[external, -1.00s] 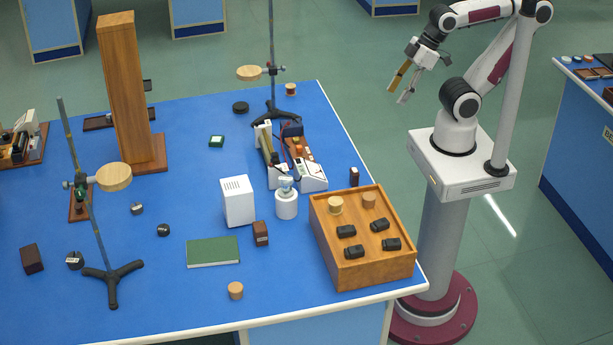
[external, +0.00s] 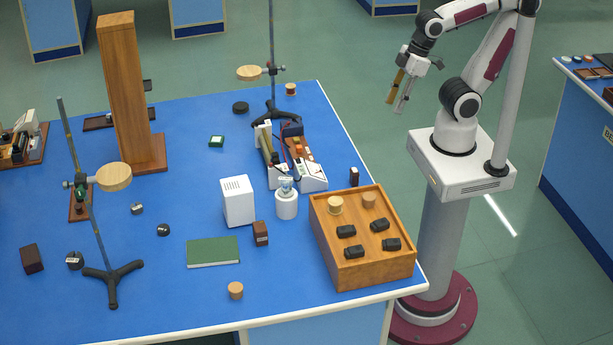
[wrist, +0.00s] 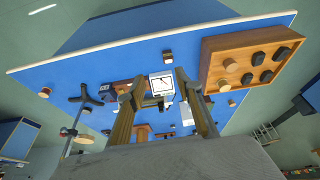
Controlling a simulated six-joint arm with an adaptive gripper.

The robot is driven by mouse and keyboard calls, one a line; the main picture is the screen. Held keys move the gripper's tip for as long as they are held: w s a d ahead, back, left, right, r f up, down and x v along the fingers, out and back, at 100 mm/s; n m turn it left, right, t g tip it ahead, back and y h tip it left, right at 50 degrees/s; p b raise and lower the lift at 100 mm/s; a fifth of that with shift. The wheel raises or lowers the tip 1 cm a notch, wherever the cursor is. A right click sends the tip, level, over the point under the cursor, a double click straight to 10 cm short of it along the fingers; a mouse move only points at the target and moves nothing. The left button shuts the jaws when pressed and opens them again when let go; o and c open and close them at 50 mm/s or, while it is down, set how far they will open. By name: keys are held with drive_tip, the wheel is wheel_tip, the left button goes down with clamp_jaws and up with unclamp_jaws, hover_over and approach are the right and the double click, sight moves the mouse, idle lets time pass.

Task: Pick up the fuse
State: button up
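No object in view can be clearly told as the fuse; several small blocks and round pieces lie on the blue bench (external: 190,295). My gripper (external: 396,106) hangs in the air beyond the bench's right edge, above the floor and well apart from everything. Its two fingers point downward and are spread, with nothing between them. In the wrist view the fingers (wrist: 157,88) also stand apart, with the bench far beyond them. A white meter with a dial (wrist: 162,83) shows in the gap between them, at a distance.
A wooden box (external: 365,268) with dark and cork-coloured pieces stands at the bench's near right corner. A white box (external: 237,202), green book (external: 213,252), two clamp stands (external: 112,275) (external: 272,85) and tall wooden column (external: 130,95) are obstacles.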

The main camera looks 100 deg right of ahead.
drive_tip(key=w+a+f+m+g, duration=0.1)
drive_tip(key=w+f+m+g, duration=0.2)
drive_tip(key=w+f, duration=0.3)
drive_tip(key=m+g, duration=0.2)
drive_tip(key=m, duration=0.9)
hover_over(351, 172)
drive_tip(key=s, duration=0.2)
wheel_tip(351, 172, down, 11)
drive_tip(key=shift+w+d+r, duration=0.1)
drive_tip(key=shift+w+r, duration=0.05)
drive_tip(key=shift+r, duration=0.05)
drive_tip(key=m, duration=0.1)
drive_tip(key=w+m+t, duration=0.1)
drive_tip(key=shift+w+r+m, duration=0.15)
drive_tip(key=shift+w+m, duration=0.1)
drive_tip(key=shift+m, duration=0.15)
drive_tip(key=shift+w+m, duration=0.1)
drive_tip(key=shift+m, duration=0.8)
drive_tip(key=shift+f, duration=1.3)
